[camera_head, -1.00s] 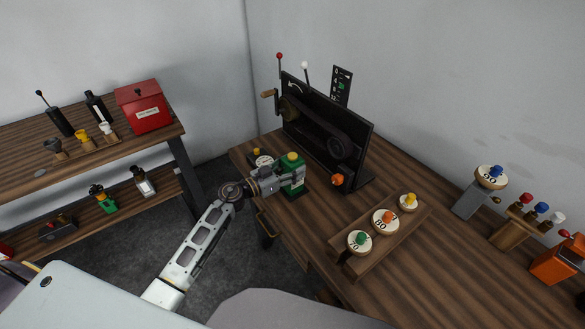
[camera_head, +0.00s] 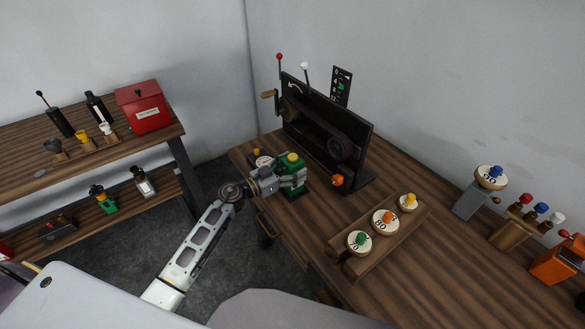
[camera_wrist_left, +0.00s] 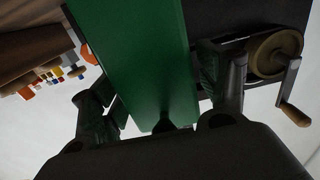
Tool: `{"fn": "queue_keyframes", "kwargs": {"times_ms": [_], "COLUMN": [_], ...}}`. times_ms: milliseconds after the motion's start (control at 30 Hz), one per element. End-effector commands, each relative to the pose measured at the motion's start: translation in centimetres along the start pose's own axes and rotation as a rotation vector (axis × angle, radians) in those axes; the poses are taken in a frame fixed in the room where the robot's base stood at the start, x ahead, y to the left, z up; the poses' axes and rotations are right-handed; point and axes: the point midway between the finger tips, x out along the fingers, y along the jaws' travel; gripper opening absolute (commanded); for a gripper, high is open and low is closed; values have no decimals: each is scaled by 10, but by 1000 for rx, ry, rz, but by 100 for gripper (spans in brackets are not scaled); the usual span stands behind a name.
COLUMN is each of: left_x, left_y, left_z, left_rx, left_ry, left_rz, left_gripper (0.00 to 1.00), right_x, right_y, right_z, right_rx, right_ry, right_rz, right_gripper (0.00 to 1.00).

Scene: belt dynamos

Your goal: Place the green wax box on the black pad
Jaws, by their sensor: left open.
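The green wax box (camera_head: 294,164) with a yellow top stands upright on the wooden bench, near its left edge. A dark base (camera_head: 295,193) shows low at the box; I cannot tell whether this is the black pad or part of the box. My left gripper (camera_head: 286,182) is at the box's near left side, its jaws open around the box. In the left wrist view the box's green face (camera_wrist_left: 145,60) fills the space between the two fingers (camera_wrist_left: 165,100), which stand apart. My right gripper is out of view.
A black upright belt panel (camera_head: 325,130) with a crank stands just behind the box. A wooden rack (camera_head: 355,255) with round numbered weights lies to the right. A red box (camera_head: 145,107) sits on the left shelf.

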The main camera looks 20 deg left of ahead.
Motion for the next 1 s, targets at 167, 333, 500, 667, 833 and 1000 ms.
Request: {"fn": "queue_keyframes", "kwargs": {"times_ms": [167, 333, 500, 667, 833, 1000], "left_x": [-11, -27, -44, -60, -77, -93], "left_y": [0, 0, 0, 0, 0, 1], "left_z": [2, 2, 2, 2, 2, 2], "left_rx": [0, 1, 1, 0, 0, -1], "left_ry": [-2, -3, -3, -3, -2, -3], "left_rz": [-1, 0, 0, 0, 0, 1], "left_gripper": [75, 75, 75, 75, 75, 75], "right_x": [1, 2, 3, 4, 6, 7], "right_y": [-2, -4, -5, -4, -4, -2], "right_z": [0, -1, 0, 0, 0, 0], "right_rx": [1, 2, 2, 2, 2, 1], "right_ry": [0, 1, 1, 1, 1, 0], "right_rz": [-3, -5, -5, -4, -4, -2], "right_gripper": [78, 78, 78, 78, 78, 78]}}
